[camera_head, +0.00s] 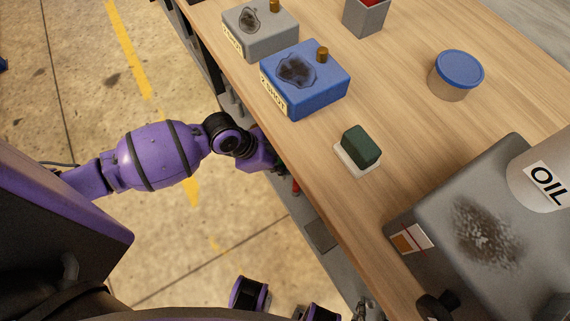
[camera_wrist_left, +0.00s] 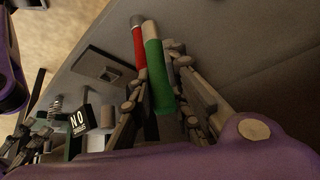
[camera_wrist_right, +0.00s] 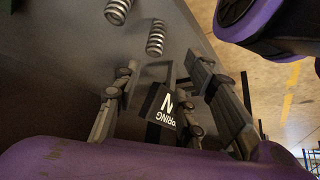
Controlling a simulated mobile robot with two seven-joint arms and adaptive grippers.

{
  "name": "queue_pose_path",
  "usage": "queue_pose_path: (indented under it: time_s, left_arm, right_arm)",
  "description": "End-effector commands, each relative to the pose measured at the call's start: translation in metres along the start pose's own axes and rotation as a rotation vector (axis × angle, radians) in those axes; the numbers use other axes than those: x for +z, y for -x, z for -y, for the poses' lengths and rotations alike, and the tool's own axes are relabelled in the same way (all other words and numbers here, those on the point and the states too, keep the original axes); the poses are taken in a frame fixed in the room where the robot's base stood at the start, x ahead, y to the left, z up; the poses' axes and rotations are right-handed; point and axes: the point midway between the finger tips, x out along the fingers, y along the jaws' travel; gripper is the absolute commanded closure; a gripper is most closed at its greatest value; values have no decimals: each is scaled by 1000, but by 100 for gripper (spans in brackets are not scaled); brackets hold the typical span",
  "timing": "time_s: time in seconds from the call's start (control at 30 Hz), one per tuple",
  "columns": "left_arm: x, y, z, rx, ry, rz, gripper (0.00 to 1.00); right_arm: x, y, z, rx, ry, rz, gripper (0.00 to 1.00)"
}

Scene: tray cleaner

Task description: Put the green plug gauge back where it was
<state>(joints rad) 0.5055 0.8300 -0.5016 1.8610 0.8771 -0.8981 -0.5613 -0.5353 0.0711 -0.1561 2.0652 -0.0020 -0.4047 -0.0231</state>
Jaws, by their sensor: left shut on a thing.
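The green plug gauge (camera_wrist_left: 156,72), a cylinder with a pale upper end, is between the fingers of my left gripper (camera_wrist_left: 160,66), which is shut on it. A red cylinder with a pale and dark end (camera_wrist_left: 138,45) shows right beside it; I cannot tell whether they touch. In the head view my left gripper (camera_head: 275,160) is at the workbench's front edge, partly hidden, and a bit of red (camera_head: 295,187) shows below it. My right gripper (camera_wrist_right: 163,63) is open, its fingers apart, with a black spring sign (camera_wrist_right: 165,108) visible between them.
A dark square plate (camera_wrist_left: 103,66) lies on the grey surface near the gauges. Springs (camera_wrist_right: 156,38) lie near my right gripper. On the workbench (camera_head: 400,130) are a blue box (camera_head: 325,85), a green block on a white base (camera_head: 361,147) and a blue-lidded tub (camera_head: 457,85).

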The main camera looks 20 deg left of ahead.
Motion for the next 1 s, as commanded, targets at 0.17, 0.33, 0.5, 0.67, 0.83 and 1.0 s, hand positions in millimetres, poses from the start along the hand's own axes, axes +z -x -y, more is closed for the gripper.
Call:
queue_pose_path:
  time_s: [0.17, 0.33, 0.5, 0.67, 0.83, 1.0]
  left_arm:
    - [14, -34, 20, 5, 4, 3, 100]
    - [18, -45, 29, 5, 3, 2, 100]
    - [28, -64, 33, 7, 4, 3, 100]
    - [36, -77, 32, 5, 2, 3, 100]
    - [36, -77, 33, 4, 1, 2, 100]
    - [38, -79, 32, 4, 1, 3, 100]
  right_arm:
    - [-2, -9, 2, -5, 2, -8, 62]
    - [-2, -11, 3, -6, 2, -7, 62]
    - [2, -13, 4, -7, 2, -5, 62]
    - [4, -14, 4, -8, 2, -3, 62]
    - [2, -14, 4, -8, 2, -5, 62]
    - [4, -15, 5, -8, 1, -4, 62]
